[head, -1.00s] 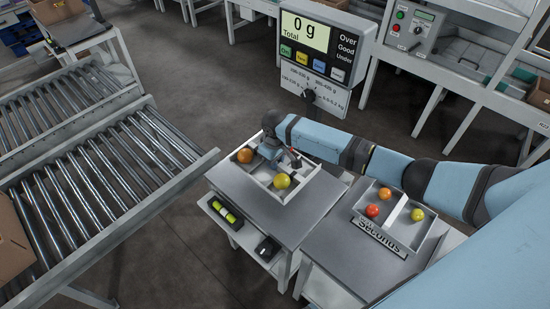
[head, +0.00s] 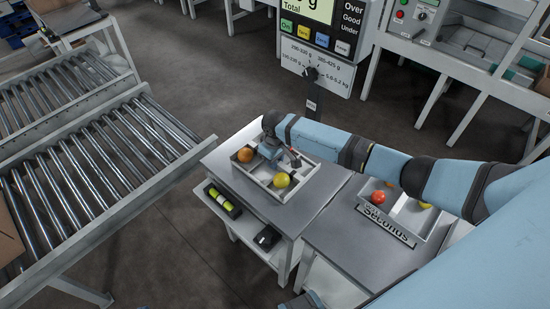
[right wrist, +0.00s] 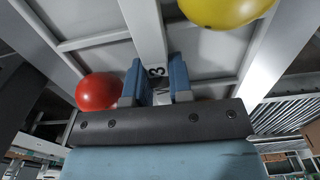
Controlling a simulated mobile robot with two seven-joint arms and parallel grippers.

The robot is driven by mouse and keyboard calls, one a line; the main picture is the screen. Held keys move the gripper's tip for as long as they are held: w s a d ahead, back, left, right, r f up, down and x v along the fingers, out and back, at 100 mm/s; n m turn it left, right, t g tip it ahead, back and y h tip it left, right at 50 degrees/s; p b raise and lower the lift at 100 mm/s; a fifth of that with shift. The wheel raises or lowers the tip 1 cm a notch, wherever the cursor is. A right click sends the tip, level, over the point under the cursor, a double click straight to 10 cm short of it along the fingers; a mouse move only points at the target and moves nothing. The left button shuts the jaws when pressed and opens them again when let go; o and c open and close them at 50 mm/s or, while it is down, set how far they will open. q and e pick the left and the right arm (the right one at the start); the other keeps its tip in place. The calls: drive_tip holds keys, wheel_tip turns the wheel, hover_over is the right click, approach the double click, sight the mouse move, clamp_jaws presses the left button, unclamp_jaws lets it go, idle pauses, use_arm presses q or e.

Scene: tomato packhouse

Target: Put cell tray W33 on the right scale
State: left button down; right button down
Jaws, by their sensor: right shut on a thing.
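The white divided cell tray (head: 297,189) is over the left grey bench top (head: 315,200). An orange tomato (head: 245,154) and a yellow tomato (head: 281,180) sit in its cells. My right gripper (head: 270,152) reaches down into the tray; it is shut on the tray's middle strip, which also shows in the right wrist view (right wrist: 146,25). I cannot tell whether the tray touches the bench. The scale display (head: 318,35) stands behind the bench, its reading cut off. My left gripper is not in view.
On the adjoining right bench, a tray marked Seconds (head: 385,226) holds tomatoes, partly behind my arm. A roller conveyor (head: 90,190) runs along the left. The bench's lower shelf (head: 240,228) carries a yellow-green item and a black item. Floor is open behind the bench.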

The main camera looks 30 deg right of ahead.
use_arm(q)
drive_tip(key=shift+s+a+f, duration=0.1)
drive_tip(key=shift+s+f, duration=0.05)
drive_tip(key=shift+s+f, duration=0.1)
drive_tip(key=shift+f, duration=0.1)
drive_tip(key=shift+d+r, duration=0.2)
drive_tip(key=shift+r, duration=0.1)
use_arm(e)
drive_tip(key=shift+f, duration=0.25)
drive_tip(key=c, duration=0.9)
unclamp_jaws()
drive_tip(key=shift+c, duration=0.2)
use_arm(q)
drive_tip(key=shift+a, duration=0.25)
use_arm(e)
drive_tip(key=c, duration=0.3)
